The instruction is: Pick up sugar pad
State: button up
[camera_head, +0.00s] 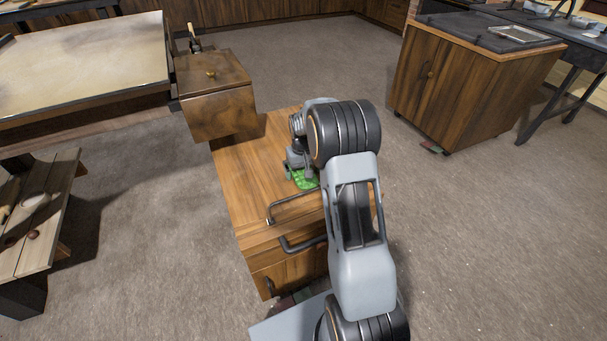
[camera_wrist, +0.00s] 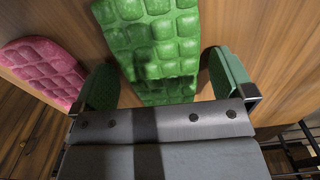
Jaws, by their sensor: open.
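A green quilted pad (camera_head: 305,180) lies on the wooden cabinet top, partly hidden by my gripper in the head view. In the wrist view the green pad (camera_wrist: 152,45) runs up the picture between my two fingers. A pink quilted pad (camera_wrist: 45,68) lies to the left, outside the left finger. No label shows which pad is the sugar pad. My gripper (camera_wrist: 166,80) is open, with one green-faced finger on each side of the green pad. The pad's near end is hidden behind the gripper body, and I cannot tell whether the fingers touch it.
The wooden cabinet (camera_head: 245,190) has dark bar handles (camera_head: 300,245) on its front. A smaller wooden box (camera_head: 215,100) with a knob stands at its back left. A bench (camera_head: 35,225) is at left, and a dark-topped cabinet (camera_head: 450,90) is at right. Carpet between them is open.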

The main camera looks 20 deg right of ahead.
jog(key=shift+c, duration=0.5)
jog(key=c, duration=0.9)
jog(key=shift+o, duration=0.2)
jog(key=shift+r, duration=0.15)
